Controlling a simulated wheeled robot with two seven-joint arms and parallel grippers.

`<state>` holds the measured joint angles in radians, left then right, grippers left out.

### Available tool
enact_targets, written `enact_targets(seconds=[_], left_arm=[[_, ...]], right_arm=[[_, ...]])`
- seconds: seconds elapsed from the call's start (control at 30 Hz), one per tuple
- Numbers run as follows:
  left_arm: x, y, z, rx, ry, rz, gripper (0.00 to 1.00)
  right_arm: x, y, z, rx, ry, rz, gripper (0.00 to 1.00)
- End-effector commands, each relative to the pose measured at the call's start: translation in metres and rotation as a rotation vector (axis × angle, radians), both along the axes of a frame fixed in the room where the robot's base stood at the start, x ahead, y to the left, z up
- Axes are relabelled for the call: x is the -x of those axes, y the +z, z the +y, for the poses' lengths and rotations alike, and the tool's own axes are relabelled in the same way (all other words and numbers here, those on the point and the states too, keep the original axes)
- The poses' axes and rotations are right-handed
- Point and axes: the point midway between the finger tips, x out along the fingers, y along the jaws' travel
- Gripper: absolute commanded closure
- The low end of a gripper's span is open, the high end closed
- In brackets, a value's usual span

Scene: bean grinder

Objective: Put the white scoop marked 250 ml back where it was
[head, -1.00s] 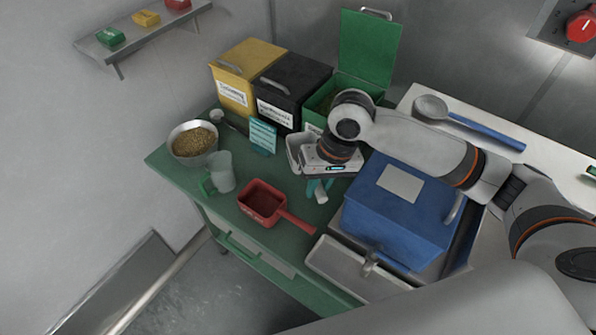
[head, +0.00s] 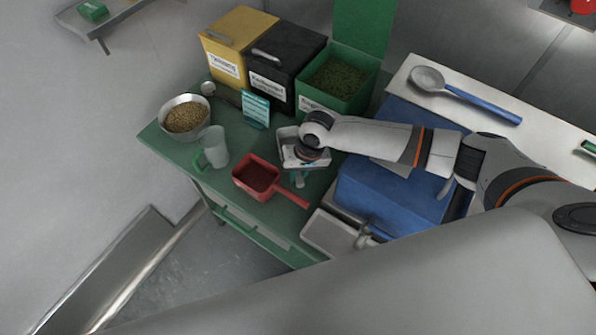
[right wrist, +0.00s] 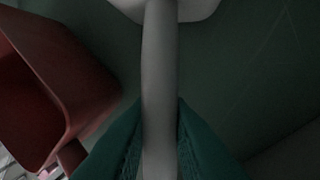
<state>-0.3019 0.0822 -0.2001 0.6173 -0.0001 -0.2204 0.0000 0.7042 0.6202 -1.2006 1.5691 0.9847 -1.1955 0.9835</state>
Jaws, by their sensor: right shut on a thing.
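The white scoop (head: 287,134) is at the middle of the green table, in front of the green bin, its bowl toward the bins. My right gripper (head: 301,179) is shut on its handle. In the right wrist view, the teal fingertips (right wrist: 158,135) close around the pale handle (right wrist: 158,70), and part of the bowl (right wrist: 170,8) shows at the top edge. The 250 ml mark is not readable. Whether the scoop touches the table is unclear. My left gripper is not in view.
A red scoop (head: 256,176) lies left of my gripper. A jug (head: 214,148), a bowl of grain (head: 185,118) and a teal sign (head: 255,108) stand farther left. Behind are yellow (head: 228,50), black (head: 272,75) and open green (head: 320,105) bins. A blue box (head: 375,190) is at right.

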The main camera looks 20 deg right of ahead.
Motion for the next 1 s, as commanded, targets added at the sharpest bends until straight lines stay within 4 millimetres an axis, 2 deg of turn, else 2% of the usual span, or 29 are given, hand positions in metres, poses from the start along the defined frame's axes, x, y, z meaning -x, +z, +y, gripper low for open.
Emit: enact_targets(seconds=[0.3,0.33,0.47,0.8,0.87,1.0], left_arm=[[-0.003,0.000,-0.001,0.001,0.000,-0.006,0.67],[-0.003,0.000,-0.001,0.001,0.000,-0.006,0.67],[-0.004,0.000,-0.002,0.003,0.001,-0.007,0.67],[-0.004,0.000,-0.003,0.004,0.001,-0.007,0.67],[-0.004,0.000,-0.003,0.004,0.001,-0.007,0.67],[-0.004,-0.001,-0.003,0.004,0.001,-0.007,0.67]], right_arm=[[0.000,-0.002,0.001,-0.001,0.001,-0.001,1.00],[0.000,-0.003,0.000,-0.001,0.001,-0.001,0.81],[0.000,-0.002,0.000,-0.001,0.001,-0.001,0.61],[0.000,0.001,0.000,-0.001,0.001,-0.001,0.61],[0.000,0.007,-0.002,-0.001,0.001,-0.001,0.61],[0.001,0.030,-0.007,0.000,0.001,-0.004,0.61]])
